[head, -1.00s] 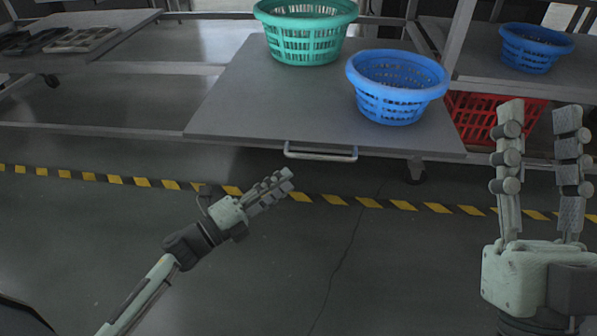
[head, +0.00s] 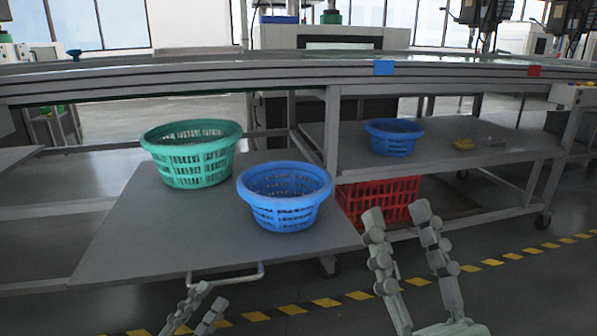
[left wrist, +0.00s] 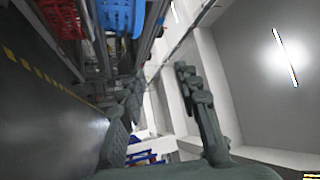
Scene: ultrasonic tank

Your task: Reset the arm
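My left gripper (head: 209,296) shows at the bottom edge of the head view, in front of the handle of the pulled-out shelf. In the left wrist view its two fingers (left wrist: 160,110) stand apart with nothing between them. My right gripper (head: 398,213) points up in the lower right of the head view. Its fingers are apart and empty. It overlaps the area below the red crate (head: 378,203) in the picture. The lower parts of both arms are cut off by the picture edge.
A green basket (head: 190,170) and a blue basket (head: 285,215) stand on the pulled-out shelf (head: 125,235). A smaller blue basket (head: 393,145) and a yellow item (head: 464,144) sit on the right shelf. A long bench (head: 270,75) spans the back. The floor at lower right is clear.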

